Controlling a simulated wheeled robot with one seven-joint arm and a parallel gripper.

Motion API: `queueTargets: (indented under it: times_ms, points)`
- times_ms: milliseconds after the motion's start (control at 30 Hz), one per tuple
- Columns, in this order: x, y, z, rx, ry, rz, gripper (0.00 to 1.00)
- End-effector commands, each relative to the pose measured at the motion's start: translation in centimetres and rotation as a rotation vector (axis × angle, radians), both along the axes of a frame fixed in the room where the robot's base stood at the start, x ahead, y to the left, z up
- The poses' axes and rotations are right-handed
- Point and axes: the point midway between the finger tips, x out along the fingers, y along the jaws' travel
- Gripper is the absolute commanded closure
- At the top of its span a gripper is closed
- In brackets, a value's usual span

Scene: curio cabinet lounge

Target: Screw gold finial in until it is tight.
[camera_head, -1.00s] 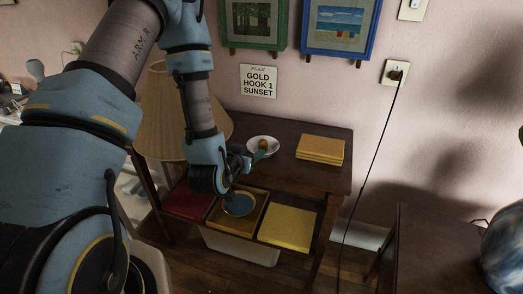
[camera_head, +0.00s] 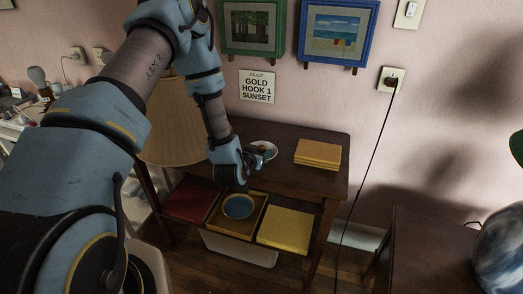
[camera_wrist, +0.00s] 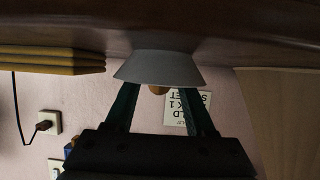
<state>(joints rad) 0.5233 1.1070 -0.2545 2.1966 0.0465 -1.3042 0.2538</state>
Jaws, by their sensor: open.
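The gold finial shows in the wrist view as a small round gold-brown knob (camera_wrist: 157,89) past the rim of a small dish (camera_wrist: 160,68). The dish stands on the dark wooden table and shows pale in the head view (camera_head: 255,142). My gripper (camera_wrist: 157,95) is open, with a finger on either side of the knob. The dish's rim hides the fingertips, and I cannot tell whether they touch the finial. In the head view my gripper (camera_head: 262,152) covers most of the dish. The lamp with its pleated beige shade (camera_head: 170,125) stands left, its top hidden behind my arm.
Yellow-orange stacked books or boards (camera_head: 318,154) lie on the table's right. A shelf below holds a red tray (camera_head: 190,203), a wooden tray with a blue disc (camera_head: 262,205) and a yellow tray (camera_head: 285,230). A sign (camera_head: 257,87) reads GOLD HOOK 1 SUNSET.

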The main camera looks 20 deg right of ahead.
Motion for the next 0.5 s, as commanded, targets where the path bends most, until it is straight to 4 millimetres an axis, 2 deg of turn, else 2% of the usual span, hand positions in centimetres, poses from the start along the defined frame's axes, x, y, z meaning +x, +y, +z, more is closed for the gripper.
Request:
queueTargets:
  times_ms: [67, 500]
  points:
    - [-0.01, 0.01, -0.01, 0.000, 0.000, 0.000, 0.46]
    - [-0.01, 0.02, 0.02, 0.000, 0.000, 0.000, 0.96]
